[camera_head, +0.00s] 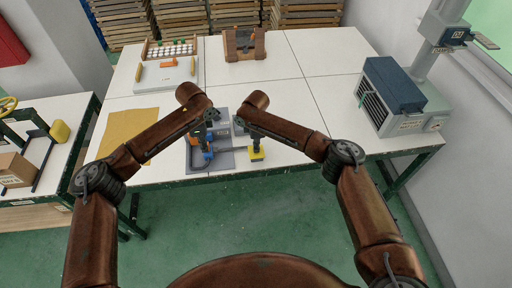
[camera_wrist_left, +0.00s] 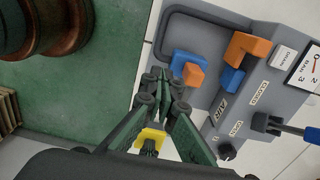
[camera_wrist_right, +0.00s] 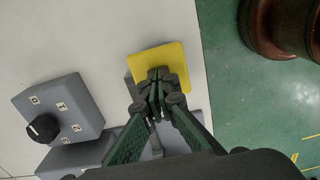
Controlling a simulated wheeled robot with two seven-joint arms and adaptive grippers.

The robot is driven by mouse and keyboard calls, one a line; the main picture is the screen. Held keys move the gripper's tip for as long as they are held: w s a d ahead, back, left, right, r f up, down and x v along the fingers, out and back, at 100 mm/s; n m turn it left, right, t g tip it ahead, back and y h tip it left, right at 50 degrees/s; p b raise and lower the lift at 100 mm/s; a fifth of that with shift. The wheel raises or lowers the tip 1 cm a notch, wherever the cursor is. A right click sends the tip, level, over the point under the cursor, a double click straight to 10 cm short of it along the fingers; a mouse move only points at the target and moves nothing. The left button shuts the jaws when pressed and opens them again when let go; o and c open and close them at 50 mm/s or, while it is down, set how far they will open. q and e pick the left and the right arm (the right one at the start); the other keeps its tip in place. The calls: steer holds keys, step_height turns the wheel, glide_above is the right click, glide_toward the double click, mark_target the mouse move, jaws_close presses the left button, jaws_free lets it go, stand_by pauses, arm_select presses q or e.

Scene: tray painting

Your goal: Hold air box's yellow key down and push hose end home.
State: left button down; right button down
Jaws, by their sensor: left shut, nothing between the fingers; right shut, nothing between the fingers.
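The grey air box (camera_wrist_left: 215,28) stands on the table's near edge; it is also in the head view (camera_head: 226,162). My left gripper (camera_wrist_left: 163,78) is shut and empty, its tips beside a blue and orange piece (camera_wrist_left: 188,68). A second orange and blue piece (camera_wrist_left: 247,47) sits further along the box. I cannot tell which is the hose end, or whether the tips touch. The yellow key (camera_wrist_right: 167,57) is a flat plate at the box's right end. My right gripper (camera_wrist_right: 157,76) is shut, its tips over the key and seemingly against it; the contact is hidden.
A grey block with a black knob (camera_wrist_right: 43,128) stands near the key. A tan sheet (camera_head: 122,130) lies left of the box. A white tray rack (camera_head: 165,75) and a brown stand (camera_head: 244,45) are further back. A blue-topped machine (camera_head: 395,88) is at right. The table's middle right is clear.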

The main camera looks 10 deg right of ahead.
mark_target(208, 155)
arm_select(q)
steer(key=shift+f, duration=3.8)
arm_select(e)
steer(key=shift+s+f, duration=0.1)
steer(key=shift+f, duration=0.05)
arm_select(q)
steer(key=shift+w, duration=0.1)
steer(key=shift+w, duration=0.9)
steer(key=shift+w, duration=1)
steer(key=shift+w, duration=0.7)
